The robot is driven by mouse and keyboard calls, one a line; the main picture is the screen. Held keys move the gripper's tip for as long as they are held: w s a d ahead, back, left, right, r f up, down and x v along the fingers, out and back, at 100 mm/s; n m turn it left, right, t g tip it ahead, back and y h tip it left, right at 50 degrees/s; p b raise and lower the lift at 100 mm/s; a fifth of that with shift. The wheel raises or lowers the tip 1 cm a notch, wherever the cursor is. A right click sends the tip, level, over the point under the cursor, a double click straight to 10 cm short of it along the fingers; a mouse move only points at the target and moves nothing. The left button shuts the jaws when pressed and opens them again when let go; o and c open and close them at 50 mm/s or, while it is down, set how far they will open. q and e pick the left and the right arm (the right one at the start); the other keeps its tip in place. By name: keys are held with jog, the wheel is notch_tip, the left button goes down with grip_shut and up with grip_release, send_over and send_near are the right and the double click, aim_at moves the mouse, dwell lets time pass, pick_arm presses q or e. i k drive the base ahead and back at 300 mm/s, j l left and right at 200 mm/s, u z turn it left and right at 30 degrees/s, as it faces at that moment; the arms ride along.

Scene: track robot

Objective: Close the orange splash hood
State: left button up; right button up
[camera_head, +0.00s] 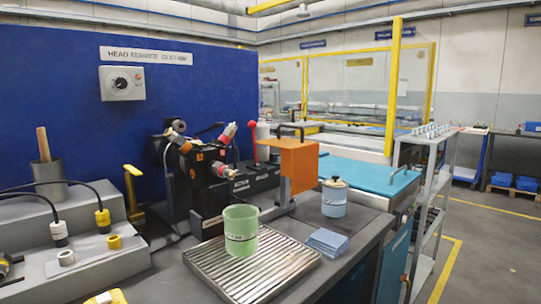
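The orange splash hood (299,165) is a box-shaped cover at the right end of the black bench machine (235,182). A black handle (290,128) stands on its top. The machine's turret, with a red-and-white piece (227,134) and other tools, shows uncovered left of the hood. The hood's hinge or slide cannot be made out. Neither of my grippers can be seen in the head view, and nothing touches the hood.
A green cup (240,230) stands on the ribbed metal tray (222,279) in front of the machine. A light blue canister (334,198) and folded blue cloths (327,242) sit right of it. A red-knobbed lever (254,145) stands left of the hood. A grey cart (437,165) is at right.

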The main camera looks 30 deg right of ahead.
aim_at(299, 162)
jog(key=z, duration=1.1)
jog(key=i, duration=0.05)
